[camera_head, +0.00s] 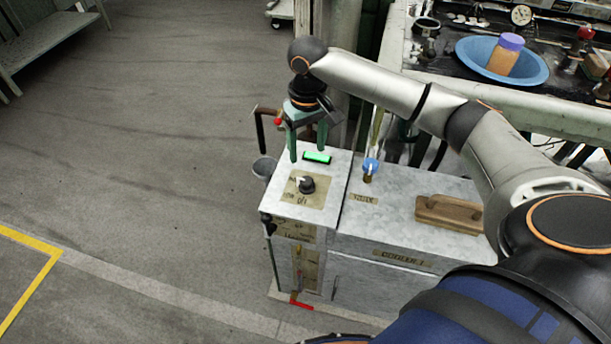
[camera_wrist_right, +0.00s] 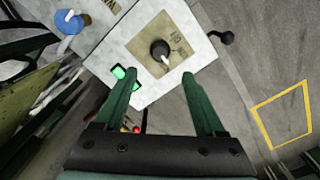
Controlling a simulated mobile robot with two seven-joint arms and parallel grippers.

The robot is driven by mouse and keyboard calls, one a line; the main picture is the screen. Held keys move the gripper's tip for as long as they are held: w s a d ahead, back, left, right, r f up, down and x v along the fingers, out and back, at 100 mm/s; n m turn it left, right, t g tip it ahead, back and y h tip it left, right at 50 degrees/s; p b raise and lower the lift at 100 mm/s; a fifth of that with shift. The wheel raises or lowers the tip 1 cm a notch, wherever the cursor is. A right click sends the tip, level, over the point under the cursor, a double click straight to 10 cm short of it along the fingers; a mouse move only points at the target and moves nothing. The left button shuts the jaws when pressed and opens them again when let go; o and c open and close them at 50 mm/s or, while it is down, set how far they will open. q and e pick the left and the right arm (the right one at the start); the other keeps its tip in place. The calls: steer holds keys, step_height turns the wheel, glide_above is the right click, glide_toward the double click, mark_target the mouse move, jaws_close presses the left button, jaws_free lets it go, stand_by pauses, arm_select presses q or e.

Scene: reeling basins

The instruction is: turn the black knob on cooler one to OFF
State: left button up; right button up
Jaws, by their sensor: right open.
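The black knob (camera_head: 307,185) sits on a tan label on the pale metal top of cooler one (camera_head: 385,225). OFF reads on the label below the knob; a smaller mark to its left is hard to read. A pale pointer mark shows at the knob's upper left in the head view. The knob also shows in the wrist view (camera_wrist_right: 159,49), beyond the fingertips. My right gripper (camera_head: 307,155) has green fingers, open and empty, above the back of the knob panel, apart from the knob. Its fingers also show in the wrist view (camera_wrist_right: 158,80). My left gripper is not in view.
A lit green display (camera_head: 317,157) lies behind the knob. A blue basin (camera_head: 480,55) with a jar is behind. Floor at left is clear.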

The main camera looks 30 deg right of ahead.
mark_target(307, 180)
step_height(307, 180, down, 10)
steer(key=shift+r+b, duration=0.2)
steer(key=shift+b, duration=1)
steer(key=shift+f, duration=0.45)
jaws_close()
